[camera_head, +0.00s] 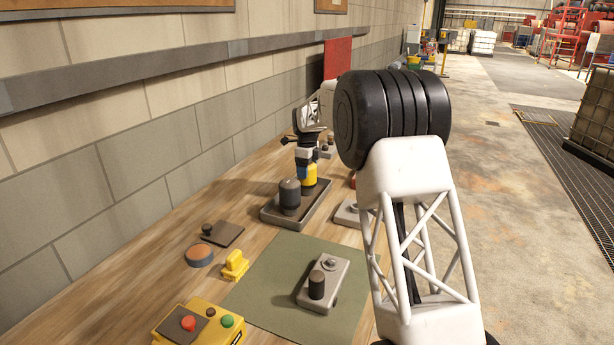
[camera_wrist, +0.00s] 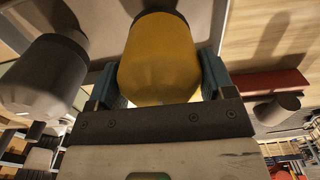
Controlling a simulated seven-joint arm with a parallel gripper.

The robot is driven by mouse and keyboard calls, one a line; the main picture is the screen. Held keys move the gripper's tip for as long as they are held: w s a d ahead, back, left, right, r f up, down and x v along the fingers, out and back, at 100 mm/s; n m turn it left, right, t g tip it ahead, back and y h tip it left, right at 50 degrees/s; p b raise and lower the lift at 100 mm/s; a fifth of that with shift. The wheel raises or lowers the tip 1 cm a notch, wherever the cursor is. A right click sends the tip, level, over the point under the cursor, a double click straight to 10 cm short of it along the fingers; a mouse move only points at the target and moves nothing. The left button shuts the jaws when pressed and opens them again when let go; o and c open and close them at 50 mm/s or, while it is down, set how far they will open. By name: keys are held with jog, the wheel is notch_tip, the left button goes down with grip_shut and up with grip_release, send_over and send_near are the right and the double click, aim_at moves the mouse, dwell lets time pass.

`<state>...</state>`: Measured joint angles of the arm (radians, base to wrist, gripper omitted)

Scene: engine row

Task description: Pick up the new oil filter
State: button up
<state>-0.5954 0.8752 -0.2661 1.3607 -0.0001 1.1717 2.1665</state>
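A yellow oil filter (camera_head: 309,175) with a dark end stands at the back of a grey tray (camera_head: 270,217). I cannot tell whether it rests on the tray floor. My gripper (camera_head: 304,170) is down at it from above, and a blue finger overlaps it. In the wrist view the yellow filter (camera_wrist: 160,60) sits between the two blue fingers of my gripper (camera_wrist: 160,75), one close along each side. Whether both fingers press on it is not clear. A dark grey filter (camera_head: 290,193) stands beside it in the tray, also seen in the wrist view (camera_wrist: 42,75).
A grey part with a dark cylinder (camera_head: 323,284) lies on a green mat (camera_head: 262,285). A similar grey part (camera_head: 347,214) is right of the tray. A yellow button box (camera_head: 198,325), yellow piece (camera_head: 235,265) and round orange-topped item (camera_head: 199,255) stand at the front left. The wall runs behind.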

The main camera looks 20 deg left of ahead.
jog(key=c, duration=0.6)
jog(key=shift+r, duration=0.15)
jog(key=shift+r, duration=1.5)
jog(key=shift+s+r, duration=0.1)
jog(key=shift+r, duration=0.1)
jog(key=s+d+r, duration=0.1)
jog(key=s+d, duration=0.7)
jog(key=s, duration=0.5)
jog(key=shift+d+r, duration=0.15)
jog(key=shift+d, duration=0.25)
jog(key=w+d+r, duration=0.1)
jog(key=w+d, duration=0.2)
jog(key=d, duration=0.3)
jog(key=w+d+r, duration=0.2)
jog(key=w+d, duration=0.1)
jog(key=d, duration=0.3)
jog(key=shift+d+r, duration=0.15)
jog(key=shift+r, duration=0.15)
jog(key=shift+w, duration=0.1)
